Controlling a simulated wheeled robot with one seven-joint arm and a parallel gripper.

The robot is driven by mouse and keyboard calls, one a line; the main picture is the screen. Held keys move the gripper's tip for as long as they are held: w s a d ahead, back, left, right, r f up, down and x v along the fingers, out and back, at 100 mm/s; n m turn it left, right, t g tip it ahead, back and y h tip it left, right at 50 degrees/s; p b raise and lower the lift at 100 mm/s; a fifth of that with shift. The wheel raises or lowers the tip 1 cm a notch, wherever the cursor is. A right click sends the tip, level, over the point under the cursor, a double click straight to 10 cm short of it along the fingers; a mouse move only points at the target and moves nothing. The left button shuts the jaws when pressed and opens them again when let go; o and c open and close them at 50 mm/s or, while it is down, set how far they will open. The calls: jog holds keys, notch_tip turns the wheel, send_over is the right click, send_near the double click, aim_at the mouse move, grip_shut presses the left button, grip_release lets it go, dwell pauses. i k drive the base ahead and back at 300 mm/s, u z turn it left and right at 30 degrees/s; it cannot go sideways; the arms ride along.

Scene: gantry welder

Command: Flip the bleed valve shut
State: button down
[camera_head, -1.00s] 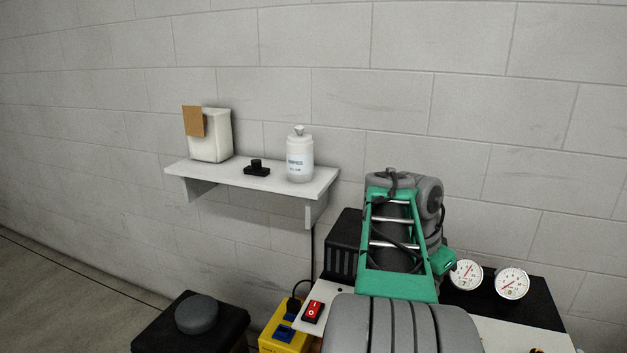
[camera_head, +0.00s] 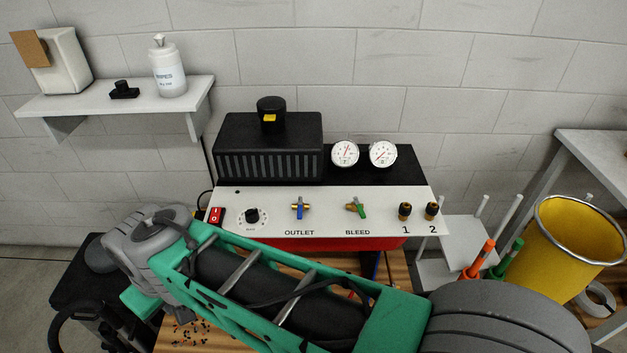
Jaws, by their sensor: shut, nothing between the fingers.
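The bleed valve (camera_head: 356,207) is on the white front panel above the label BLEED. It is a small brass valve with a green lever that points down and slightly right, at a slant to its body. To its left is the outlet valve (camera_head: 300,207), brass with a blue lever standing roughly upright. My green and grey arm crosses the front of the panel and leaves both valves uncovered. I cannot make out my gripper or its fingers in this view.
The panel (camera_head: 328,221) also carries a red switch (camera_head: 216,215), a black knob (camera_head: 252,216) and brass fittings 1 and 2 (camera_head: 404,211). Two gauges (camera_head: 345,152) stand behind it. A yellow bin (camera_head: 570,250) and screwdrivers are at right. A shelf (camera_head: 110,103) is at upper left.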

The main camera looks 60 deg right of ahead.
aim_at(355, 201)
jog(key=u, duration=0.05)
jog(key=k, duration=1.2)
jog(key=z, duration=0.4)
jog(key=i, duration=0.85)
jog(key=z, duration=0.45)
